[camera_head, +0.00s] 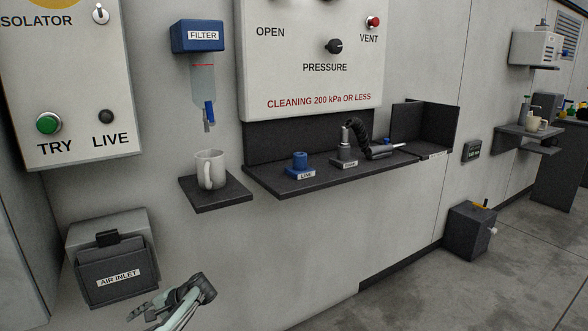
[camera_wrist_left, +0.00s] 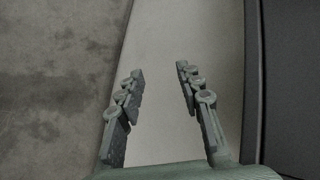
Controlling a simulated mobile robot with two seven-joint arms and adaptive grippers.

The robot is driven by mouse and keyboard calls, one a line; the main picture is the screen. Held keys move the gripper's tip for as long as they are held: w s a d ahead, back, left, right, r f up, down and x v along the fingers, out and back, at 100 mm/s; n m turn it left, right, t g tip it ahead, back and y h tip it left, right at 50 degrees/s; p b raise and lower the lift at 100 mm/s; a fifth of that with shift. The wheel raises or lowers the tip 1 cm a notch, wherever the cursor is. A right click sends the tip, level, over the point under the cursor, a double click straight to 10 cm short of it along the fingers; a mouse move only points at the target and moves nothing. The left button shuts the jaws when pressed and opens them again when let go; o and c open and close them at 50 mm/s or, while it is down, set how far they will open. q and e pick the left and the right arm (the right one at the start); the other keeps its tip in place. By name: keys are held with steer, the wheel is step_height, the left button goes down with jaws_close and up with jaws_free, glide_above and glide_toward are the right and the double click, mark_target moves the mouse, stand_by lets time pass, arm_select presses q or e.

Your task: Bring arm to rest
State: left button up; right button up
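My left gripper (camera_head: 176,300) shows at the bottom of the head view, in front of the pale wall. It is to the right of and a little below the air inlet box. In the left wrist view its two fingers (camera_wrist_left: 160,72) stand apart with nothing between them. Past the fingers is a pale surface, with a grey mottled area on the left and a dark panel on the right. My right gripper is not in view.
The air inlet box (camera_head: 111,282) sticks out from the wall. A small shelf (camera_head: 222,200) holds a white mug (camera_head: 211,170) below the filter (camera_head: 203,36). A long dark shelf (camera_head: 275,184) holds fittings and a hose. Open floor (camera_head: 400,295) lies at the right.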

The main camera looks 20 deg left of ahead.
arm_select(q)
steer(key=w+d+f+t+h, duration=0.3)
steer(key=w+d+t, duration=0.15)
steer(key=w, duration=0.25)
steer(key=w+d+f+t+h, duration=0.3)
steer(key=w+d+t, duration=0.15)
steer(key=w, duration=0.35)
steer(key=s+d+f+g, duration=0.1)
steer(key=s+d+f, duration=0.35)
steer(key=s, duration=0.25)
steer(key=s+d+f+m+g+h, duration=0.1)
steer(key=s+d+f, duration=0.35)
steer(key=s, duration=0.25)
steer(key=s+d+f, duration=0.3)
steer(key=s+f, duration=0.2)
steer(key=s, duration=0.1)
steer(key=s+d+f+g+h, duration=0.1)
steer(key=s+d, duration=0.3)
steer(key=s, duration=0.6)
steer(key=s+d+f+h, duration=0.1)
steer(key=s+d, duration=0.4)
steer(key=s, duration=0.5)
steer(key=shift+d+f+m+g, duration=0.2)
steer(key=shift+m+g, duration=0.1)
steer(key=shift+g, duration=0.1)
